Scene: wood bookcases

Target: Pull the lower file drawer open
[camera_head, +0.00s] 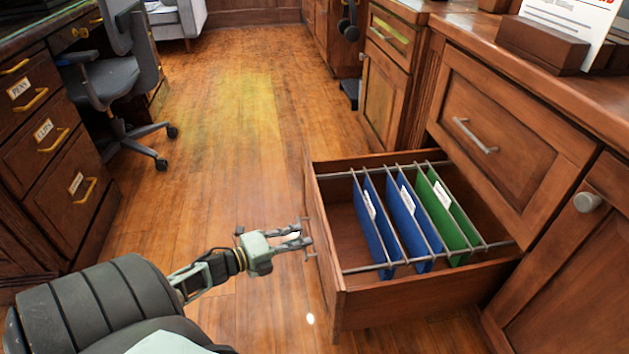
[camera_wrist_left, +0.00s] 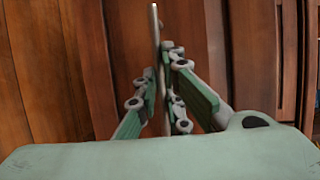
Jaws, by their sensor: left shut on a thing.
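The lower file drawer (camera_head: 365,315) stands pulled well out from the wooden cabinet in the head view. Blue and green hanging folders (camera_head: 408,222) hang on metal rails inside it. My left gripper (camera_head: 300,238) is at the outer side of the drawer's front panel, shut on the drawer's handle (camera_head: 307,250). In the left wrist view the fingers (camera_wrist_left: 166,95) close around the thin handle bar (camera_wrist_left: 155,40), with wood behind it. My right gripper is not in view.
A closed upper drawer (camera_head: 505,135) with a metal handle is above the open one. A closed cabinet door (camera_head: 575,265) is at the right. A desk with labelled drawers (camera_head: 60,170) and a grey chair (camera_head: 115,80) stand at the left. The wooden floor (camera_head: 225,150) between is clear.

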